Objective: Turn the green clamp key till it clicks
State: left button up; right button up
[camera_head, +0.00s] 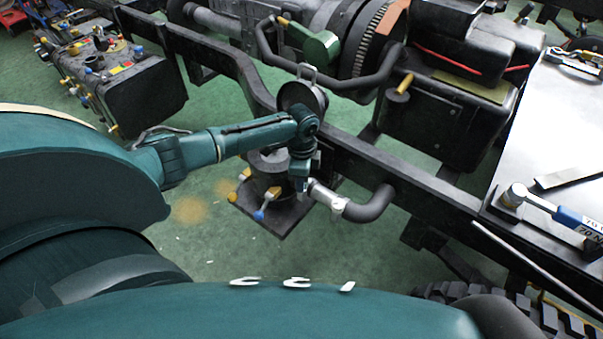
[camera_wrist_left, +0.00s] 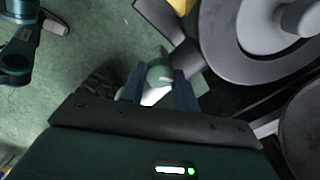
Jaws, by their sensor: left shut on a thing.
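My left gripper (camera_head: 300,184) reaches down beside a silver clamp (camera_head: 339,206) on a bent black hose (camera_head: 372,206). In the left wrist view, the left gripper's dark blue fingers (camera_wrist_left: 158,88) are shut on a rounded pale green piece, which I take as the green clamp key (camera_wrist_left: 159,74). Its lower part is hidden between the fingers. In the head view the gripper covers the key, so its turn angle cannot be told. My right gripper is in neither view.
A dark chassis rail (camera_head: 420,178) runs behind the hose. Valves with yellow and blue tips (camera_head: 262,207) stand close left of the gripper. A grey table (camera_head: 560,130) with a blue-handled wrench (camera_head: 550,207) is at right. Green floor (camera_head: 215,240) is open at the lower left.

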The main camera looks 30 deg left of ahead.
pick_arm(q)
jog(key=shift+d+m, duration=0.1)
jog(key=shift+m, duration=0.8)
jog(key=o, duration=1)
notch_tip(320, 180, up, 13)
jog(key=shift+r+p, duration=0.15)
jog(key=shift+p, duration=0.65)
